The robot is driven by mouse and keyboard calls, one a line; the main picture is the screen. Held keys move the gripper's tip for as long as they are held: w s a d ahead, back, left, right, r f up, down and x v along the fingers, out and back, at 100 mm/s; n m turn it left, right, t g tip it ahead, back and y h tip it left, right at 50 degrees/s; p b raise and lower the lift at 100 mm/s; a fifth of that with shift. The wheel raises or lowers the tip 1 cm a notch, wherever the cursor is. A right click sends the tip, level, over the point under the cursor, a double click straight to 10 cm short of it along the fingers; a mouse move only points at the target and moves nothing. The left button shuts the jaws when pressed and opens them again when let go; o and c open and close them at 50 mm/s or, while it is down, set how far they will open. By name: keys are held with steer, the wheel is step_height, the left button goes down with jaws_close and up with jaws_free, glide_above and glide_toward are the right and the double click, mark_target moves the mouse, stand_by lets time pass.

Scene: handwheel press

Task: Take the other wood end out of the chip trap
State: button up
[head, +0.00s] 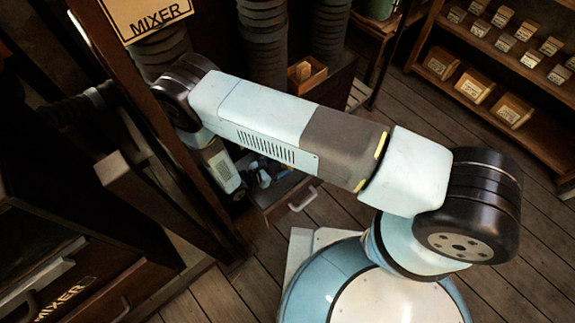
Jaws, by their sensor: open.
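My arm crosses the head view from right to left and bends down at its far end. My gripper (264,179) shows partly below the forearm, low over an open drawer-like tray (292,190) with a pale handle, which may be the chip trap. Its fingers are small and dark, and it is open. The forearm and gripper hide much of the tray's inside. I cannot make out a wood end in it. A small wooden box (318,79) behind the arm holds a light brown block (302,71), which may be a wood end.
A dark post with a MIXER sign (147,17) stands close on the left. A dark cabinet (75,290), also marked MIXER, is at lower left. Shelves (530,75) with several labelled boxes stand at upper right. The plank floor (420,110) is clear between.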

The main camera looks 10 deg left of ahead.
steer(key=shift+x, duration=3.4)
steer(key=shift+s+d, duration=0.15)
steer(key=shift+c, duration=0.3)
steer(key=c, duration=1)
